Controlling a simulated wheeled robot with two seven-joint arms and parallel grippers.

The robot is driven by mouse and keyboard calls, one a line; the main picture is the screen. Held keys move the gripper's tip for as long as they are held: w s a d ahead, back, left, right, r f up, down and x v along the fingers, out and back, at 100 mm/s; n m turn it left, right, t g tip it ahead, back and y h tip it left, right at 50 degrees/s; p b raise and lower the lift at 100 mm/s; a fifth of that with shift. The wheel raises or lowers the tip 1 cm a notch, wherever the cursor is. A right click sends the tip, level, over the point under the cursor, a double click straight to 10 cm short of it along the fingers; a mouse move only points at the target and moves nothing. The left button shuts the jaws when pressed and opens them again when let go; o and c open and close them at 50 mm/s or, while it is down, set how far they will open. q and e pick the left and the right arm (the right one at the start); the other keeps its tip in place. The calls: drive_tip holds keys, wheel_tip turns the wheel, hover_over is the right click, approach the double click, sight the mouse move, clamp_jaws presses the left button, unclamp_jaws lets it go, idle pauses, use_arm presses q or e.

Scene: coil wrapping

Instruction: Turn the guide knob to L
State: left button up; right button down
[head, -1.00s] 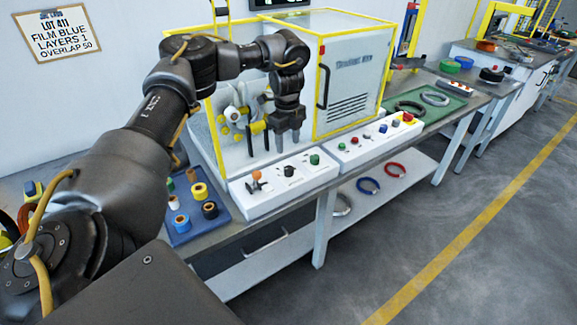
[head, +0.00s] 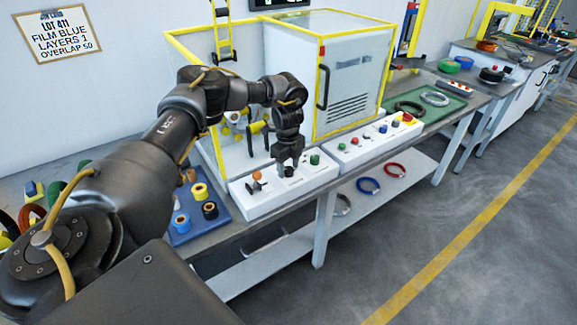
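The white control box (head: 262,207) at the front of the bench carries a black knob (head: 289,172), which I take to be the guide knob. Its pointer and any L mark are too small or covered to read. My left gripper (head: 289,166) points straight down over this knob, with one finger to each side and a gap between them. The fingers partly hide the knob, and I cannot tell whether they touch it. My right gripper is not in view.
On the same box are an orange-topped lever (head: 257,180) left of the knob and a green button (head: 314,160) right of it. A blue tray (head: 182,236) with tape rolls lies to the left. The yellow-framed machine (head: 345,90) stands behind.

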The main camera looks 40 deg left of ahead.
use_arm(q)
drive_tip(key=c, duration=1)
drive_tip(key=shift+o, duration=0.2)
drive_tip(key=shift+r+m+p, duration=0.1)
drive_tip(key=shift+m+p, duration=0.6)
drive_tip(key=shift+m, duration=0.5)
drive_tip(key=m+p, duration=0.1)
drive_tip(key=m, duration=0.2)
drive_tip(key=shift+m, duration=0.3)
drive_tip(key=m, duration=0.8)
drive_tip(key=shift+w+m, duration=0.1)
drive_tip(key=shift+m, duration=0.3)
drive_tip(key=shift+m+b, duration=0.45)
drive_tip(key=shift+m, duration=1.15)
